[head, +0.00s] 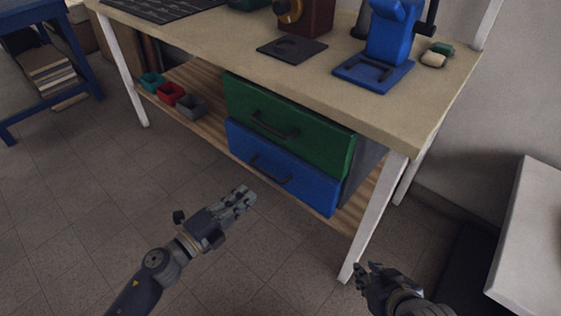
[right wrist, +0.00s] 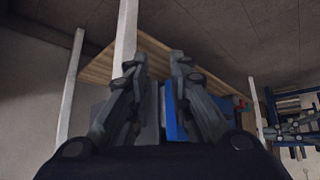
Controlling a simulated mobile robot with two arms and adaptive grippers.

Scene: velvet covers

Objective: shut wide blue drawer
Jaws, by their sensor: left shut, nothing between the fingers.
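The wide blue drawer (head: 283,168) is the lower of two drawers under the workbench, with a dark bar handle (head: 270,170). Its front looks about in line with the green drawer (head: 288,125) above it; a small gap cannot be judged. My left gripper (head: 244,197) is shut and empty, in front of and below the blue drawer, apart from it. My right gripper (head: 366,271) is low at the right, near the bench leg and apart from the drawers. The right wrist view shows its fingers (right wrist: 158,62) spread and empty, with a blue panel (right wrist: 172,112) beyond them.
The workbench top (head: 230,45) carries a blue machine (head: 388,40) and a brown one (head: 308,20). Its white front leg (head: 372,225) stands between my right gripper and the drawers. Small bins (head: 171,94) sit on the lower wooden shelf. The floor before the drawers is clear.

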